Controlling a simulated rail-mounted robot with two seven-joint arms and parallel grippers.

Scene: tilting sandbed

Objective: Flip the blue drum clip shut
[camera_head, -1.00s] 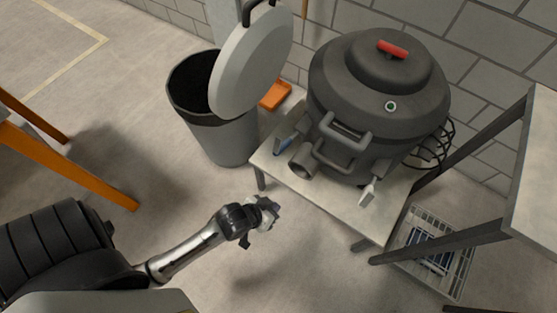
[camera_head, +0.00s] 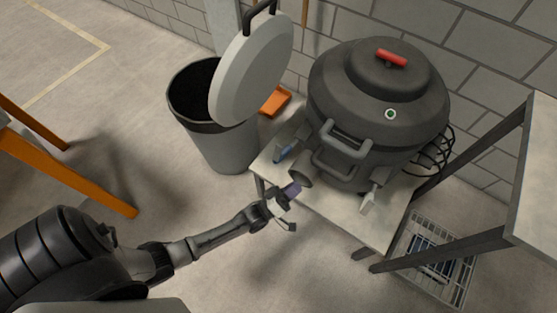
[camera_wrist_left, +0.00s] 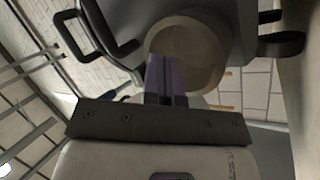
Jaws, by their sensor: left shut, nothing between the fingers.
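The dark grey drum (camera_head: 355,150) stands on a low light table. Its blue clip (camera_head: 285,152) sticks out at the drum's lower left, angled down and away from the wall. My right gripper is not in view.
A pale clip (camera_head: 369,202) sticks out at the drum's lower right. Two handles (camera_head: 345,143) project at the front. A bin (camera_head: 222,145) with a raised round lid (camera_head: 252,65) stands left. A wire basket (camera_head: 435,258) is at lower right. Floor before the table is clear.

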